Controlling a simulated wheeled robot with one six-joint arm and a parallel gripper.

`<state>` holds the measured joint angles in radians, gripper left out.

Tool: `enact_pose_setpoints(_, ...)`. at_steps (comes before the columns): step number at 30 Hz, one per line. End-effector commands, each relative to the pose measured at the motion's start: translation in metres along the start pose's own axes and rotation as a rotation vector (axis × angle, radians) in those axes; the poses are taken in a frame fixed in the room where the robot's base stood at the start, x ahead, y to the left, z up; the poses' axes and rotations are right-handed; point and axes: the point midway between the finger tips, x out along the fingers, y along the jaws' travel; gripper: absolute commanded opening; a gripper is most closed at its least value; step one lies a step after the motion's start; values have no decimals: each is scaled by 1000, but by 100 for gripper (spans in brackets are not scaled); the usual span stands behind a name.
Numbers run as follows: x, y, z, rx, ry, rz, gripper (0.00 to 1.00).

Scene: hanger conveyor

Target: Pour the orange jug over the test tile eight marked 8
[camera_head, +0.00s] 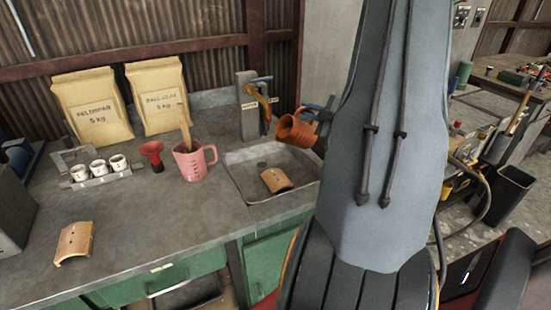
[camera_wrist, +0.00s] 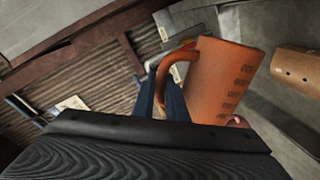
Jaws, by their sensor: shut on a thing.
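The orange jug (camera_head: 293,129) is held above the back of the sink, tilted with its mouth toward the left in the head view. In the wrist view the orange jug (camera_wrist: 225,80) shows its handle and printed scale marks. My gripper (camera_wrist: 172,95) is shut on the jug's handle. A curved tan tile (camera_head: 276,180) lies in the sink tray, below and left of the jug; a tan tile (camera_wrist: 296,65) also shows right of the jug in the wrist view. Another curved tile (camera_head: 75,243) lies on the counter at the left. I cannot read a number on either tile.
The sink (camera_head: 245,187) is set into the grey counter, with a tap (camera_head: 258,95) behind it. A pink jug (camera_head: 193,160), a red funnel (camera_head: 152,154) and a rack of small cups (camera_head: 99,170) stand left of it. Two paper sacks (camera_head: 92,105) stand at the back.

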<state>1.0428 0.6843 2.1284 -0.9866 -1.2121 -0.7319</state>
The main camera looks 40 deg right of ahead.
Motion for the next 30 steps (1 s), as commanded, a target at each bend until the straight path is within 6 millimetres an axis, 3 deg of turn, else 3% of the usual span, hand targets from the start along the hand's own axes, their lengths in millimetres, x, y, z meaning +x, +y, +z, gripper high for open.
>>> enact_pose_setpoints(30,2,-5,-9,-113,-21,2,0)
